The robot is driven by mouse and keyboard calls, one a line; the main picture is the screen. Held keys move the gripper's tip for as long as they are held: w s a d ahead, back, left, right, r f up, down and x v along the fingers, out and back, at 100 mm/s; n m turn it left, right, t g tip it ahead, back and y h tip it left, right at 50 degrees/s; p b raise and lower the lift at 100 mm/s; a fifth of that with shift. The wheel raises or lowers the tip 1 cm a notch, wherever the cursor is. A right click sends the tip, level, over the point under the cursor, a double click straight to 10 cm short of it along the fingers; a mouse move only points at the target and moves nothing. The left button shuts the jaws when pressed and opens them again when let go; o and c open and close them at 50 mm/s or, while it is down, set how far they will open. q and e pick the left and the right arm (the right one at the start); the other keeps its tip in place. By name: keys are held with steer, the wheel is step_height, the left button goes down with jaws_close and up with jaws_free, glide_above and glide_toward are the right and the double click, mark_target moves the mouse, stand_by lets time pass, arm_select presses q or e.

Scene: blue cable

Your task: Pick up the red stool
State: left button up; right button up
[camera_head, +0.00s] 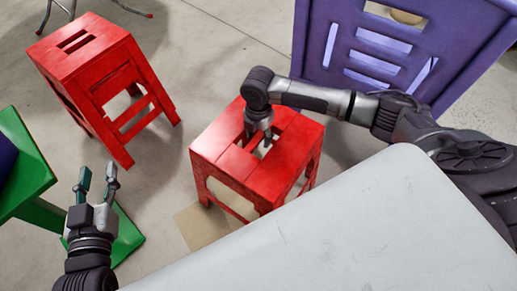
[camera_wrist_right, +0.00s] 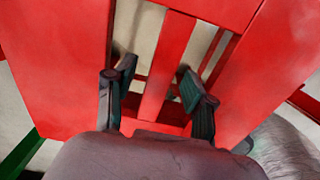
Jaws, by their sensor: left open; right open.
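A red stool (camera_head: 225,150) stands upright on the floor in the middle of the head view, with two slots and a bar between them in its seat. My right gripper (camera_head: 259,140) points down at these slots. In the right wrist view its open fingers (camera_wrist_right: 156,80) are on either side of the seat's central bar (camera_wrist_right: 166,62), the tips at or in the slots; contact is unclear. A second red stool (camera_head: 80,58) stands upright at the upper left. My left gripper (camera_head: 98,174) is open and empty at the lower left, apart from both stools.
A green piece of furniture (camera_head: 28,165) is at the left edge, close to my left gripper. A purple plastic chair (camera_head: 400,50) stands behind my right arm. A flat brown piece (camera_head: 200,225) lies beneath the near stool. Bare floor separates the stools.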

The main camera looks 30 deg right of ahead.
steer(key=shift+f, duration=0.2)
jaws_close()
stand_by(0.3)
steer(key=shift+r, duration=0.1)
